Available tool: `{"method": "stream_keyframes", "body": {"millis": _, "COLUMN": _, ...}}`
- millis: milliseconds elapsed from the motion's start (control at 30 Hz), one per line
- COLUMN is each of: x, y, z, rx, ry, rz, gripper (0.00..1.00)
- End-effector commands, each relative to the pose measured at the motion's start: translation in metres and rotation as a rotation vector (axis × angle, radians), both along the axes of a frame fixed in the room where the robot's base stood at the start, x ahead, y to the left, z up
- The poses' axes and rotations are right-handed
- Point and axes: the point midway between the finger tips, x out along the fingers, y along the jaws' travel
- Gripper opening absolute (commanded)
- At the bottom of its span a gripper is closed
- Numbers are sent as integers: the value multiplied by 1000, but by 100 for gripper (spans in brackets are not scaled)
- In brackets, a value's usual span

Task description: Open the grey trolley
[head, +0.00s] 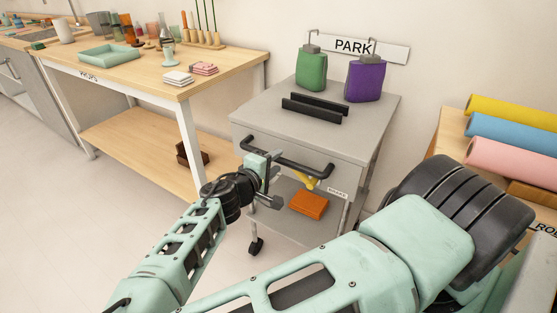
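The grey trolley (262,112) stands against the wall below a PARK sign. Its front has a drawer (322,163) that looks closed, with a long black bar handle (292,162) and a small label at the lower right. My gripper (269,163) is in front of the drawer, at the left part of the handle. It overlaps the handle in the picture; I cannot tell whether it touches it. My gripper's fingers are small and partly hidden by its own body, so their opening is unclear.
A green bottle (312,71), a purple bottle (365,82) and two black bars (312,107) are on the trolley top. An orange block (308,204) lies on its lower shelf. A prop table (232,66) stands left, coloured rolls (510,137) right. Floor shows at lower left.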

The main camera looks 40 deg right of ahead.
Motion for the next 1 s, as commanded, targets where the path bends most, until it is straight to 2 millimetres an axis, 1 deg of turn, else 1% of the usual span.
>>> {"method": "stream_keyframes", "body": {"millis": 33, "x": 2, "y": -8, "z": -1, "rx": -1, "ry": 0, "rz": -3, "gripper": 37}}
{"method": "stream_keyframes", "body": {"millis": 100, "x": 5, "y": -14, "z": -3, "rx": -1, "ry": 0, "rz": -3, "gripper": 37}}
{"method": "stream_keyframes", "body": {"millis": 200, "x": 7, "y": -20, "z": -4, "rx": 0, "ry": 0, "rz": -1, "gripper": 37}}
{"method": "stream_keyframes", "body": {"millis": 300, "x": 8, "y": -23, "z": -5, "rx": 0, "ry": -1, "rz": -1, "gripper": 37}}
{"method": "stream_keyframes", "body": {"millis": 533, "x": 8, "y": -23, "z": -5, "rx": 0, "ry": 0, "rz": 0, "gripper": 37}}
{"method": "stream_keyframes", "body": {"millis": 567, "x": 8, "y": -23, "z": -5, "rx": 0, "ry": 0, "rz": 0, "gripper": 34}}
{"method": "stream_keyframes", "body": {"millis": 600, "x": 8, "y": -23, "z": -5, "rx": 0, "ry": 0, "rz": 0, "gripper": 23}}
{"method": "stream_keyframes", "body": {"millis": 667, "x": 8, "y": -23, "z": -5, "rx": 0, "ry": 0, "rz": 0, "gripper": 6}}
{"method": "stream_keyframes", "body": {"millis": 700, "x": 8, "y": -23, "z": -5, "rx": 0, "ry": 0, "rz": 0, "gripper": 0}}
{"method": "stream_keyframes", "body": {"millis": 1000, "x": 8, "y": -22, "z": -5, "rx": 1, "ry": 0, "rz": 0, "gripper": 0}}
